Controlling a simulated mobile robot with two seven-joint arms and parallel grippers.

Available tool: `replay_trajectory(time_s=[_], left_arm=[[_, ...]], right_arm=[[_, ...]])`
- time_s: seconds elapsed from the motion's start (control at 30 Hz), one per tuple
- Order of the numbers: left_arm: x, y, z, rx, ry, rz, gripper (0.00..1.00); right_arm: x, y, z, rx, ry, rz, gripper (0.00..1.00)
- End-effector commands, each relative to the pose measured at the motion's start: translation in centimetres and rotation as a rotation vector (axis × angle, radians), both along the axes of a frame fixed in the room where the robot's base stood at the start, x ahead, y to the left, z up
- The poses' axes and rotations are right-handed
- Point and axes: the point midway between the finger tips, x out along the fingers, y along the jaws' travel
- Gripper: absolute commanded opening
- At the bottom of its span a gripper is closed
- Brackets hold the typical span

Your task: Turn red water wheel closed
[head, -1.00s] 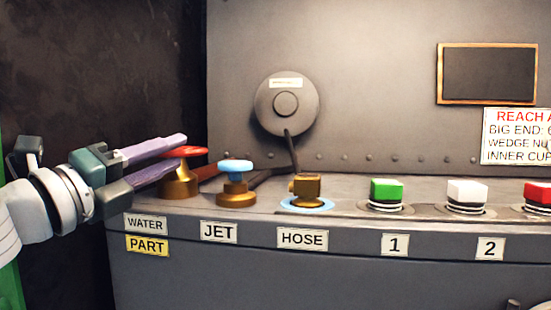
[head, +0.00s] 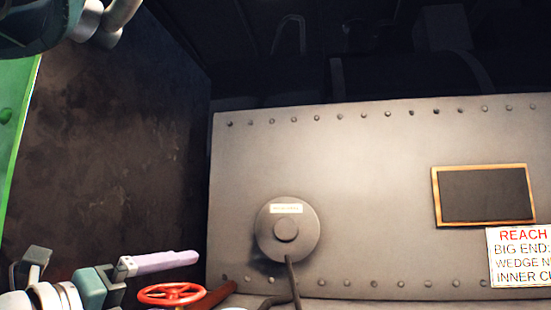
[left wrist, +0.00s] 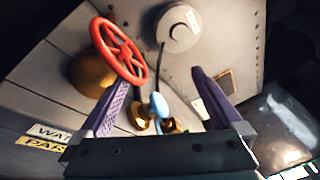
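The red water wheel (head: 172,294) is a spoked handwheel at the bottom edge of the head view. In the left wrist view the red wheel (left wrist: 118,52) sits on a brass valve body (left wrist: 92,74). My left gripper (left wrist: 157,78) is open, with its purple fingers wide apart and nothing between them. The wheel is beside the left-hand finger in that view, outside the gap; I cannot tell whether they touch. In the head view one finger shows up and left of the wheel; the other is out of frame. My right gripper is not in view.
A blue-topped jet valve (left wrist: 158,104) is beyond the fingers. The WATER label (left wrist: 48,131) is at the lower left of the wrist view. A round grey fitting (head: 287,232) with a pipe is on the riveted panel (head: 370,180). A dark wall (head: 120,140) stands at left.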

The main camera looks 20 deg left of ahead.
Motion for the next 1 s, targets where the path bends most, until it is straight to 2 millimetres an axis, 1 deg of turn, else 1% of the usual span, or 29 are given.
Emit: replay_trajectory(time_s=[0.03,0.1,0.2,0.27,0.3,0.37,0.5,1.0], left_arm=[[-0.1,0.8,11.4,0.050,-0.214,0.013,0.56],[-0.1,0.7,13.1,0.051,-0.214,0.012,0.56],[-0.1,0.7,15.1,0.050,-0.214,0.009,0.56],[-0.1,0.7,16.0,0.049,-0.213,0.009,0.56],[-0.1,0.7,16.6,0.048,-0.214,0.008,0.43],[-0.1,0.7,17.1,0.045,-0.211,0.010,0.43],[0.0,0.8,17.4,0.036,-0.203,0.011,0.43],[0.0,0.9,17.0,0.028,-0.196,0.015,0.43]], right_arm=[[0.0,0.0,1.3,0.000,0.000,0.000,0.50],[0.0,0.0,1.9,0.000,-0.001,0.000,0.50],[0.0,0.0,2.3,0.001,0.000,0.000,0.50],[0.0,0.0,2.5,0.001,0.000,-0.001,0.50],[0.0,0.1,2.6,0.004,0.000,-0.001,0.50],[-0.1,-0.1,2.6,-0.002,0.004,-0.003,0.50],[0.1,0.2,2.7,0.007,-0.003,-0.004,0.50],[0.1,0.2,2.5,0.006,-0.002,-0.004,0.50]])
